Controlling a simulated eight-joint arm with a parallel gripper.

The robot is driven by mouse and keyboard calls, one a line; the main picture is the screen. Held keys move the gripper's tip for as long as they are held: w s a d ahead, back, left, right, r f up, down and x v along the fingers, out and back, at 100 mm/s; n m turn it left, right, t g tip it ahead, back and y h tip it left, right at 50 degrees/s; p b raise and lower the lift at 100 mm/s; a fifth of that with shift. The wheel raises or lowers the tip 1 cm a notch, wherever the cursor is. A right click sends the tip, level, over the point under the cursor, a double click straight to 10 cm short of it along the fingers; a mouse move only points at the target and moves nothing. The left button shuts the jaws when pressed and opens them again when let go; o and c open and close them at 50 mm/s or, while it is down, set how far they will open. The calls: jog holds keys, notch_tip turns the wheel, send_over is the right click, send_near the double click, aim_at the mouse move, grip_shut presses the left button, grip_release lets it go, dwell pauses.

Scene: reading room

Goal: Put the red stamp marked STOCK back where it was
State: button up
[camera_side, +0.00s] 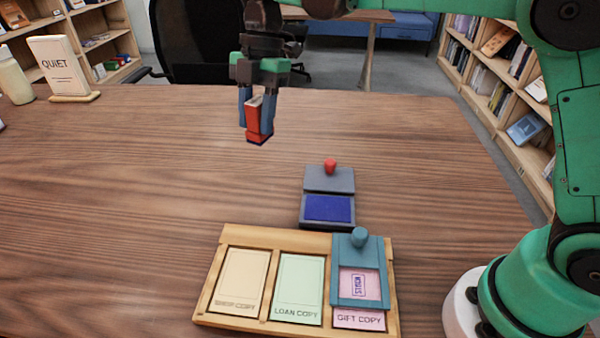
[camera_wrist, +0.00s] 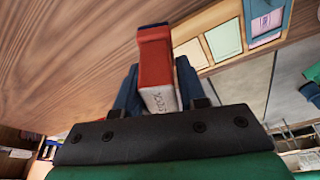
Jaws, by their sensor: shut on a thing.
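My gripper (camera_side: 256,105) is shut on the red stamp (camera_side: 257,123) and holds it upright above the table, left of the ink pad and well behind the tray. In the wrist view the red stamp (camera_wrist: 156,58) sits between the fingers, with its white lettered label toward the camera. The lettering is too small to read surely. The blue ink pad (camera_side: 328,208) lies open on the table, its grey lid with a red knob (camera_side: 330,178) behind it. No empty stamp holder shows clearly.
A wooden tray (camera_side: 212,300) in front holds cream, green and pink cards. A teal frame with a knob (camera_side: 359,250) lies over the pink card, around a STOCK mark. A QUIET sign (camera_side: 62,65) and a bottle (camera_side: 12,78) stand at the back left.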

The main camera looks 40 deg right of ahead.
notch_tip(320, 180, down, 15)
jog(key=shift+r, duration=0.2)
jog(key=shift+f, duration=0.15)
jog(key=o, duration=1)
jog(key=v, duration=1.2)
jog(key=shift+s+d+r+m+t+h, duration=0.1)
jog(key=shift+s+d+m+t+h, duration=0.4)
jog(key=shift+s+d+m+t, duration=1.7)
jog(key=shift+s+d+r+m+t+h, duration=0.1)
jog(key=shift+s+d+m+t+h, duration=0.45)
jog(key=shift+s+m, duration=3.35)
jog(key=shift+s+d+r+m+t+h, duration=0.1)
jog(key=shift+s+d+m+t+h, duration=0.7)
jog(key=shift+m, duration=4.4)
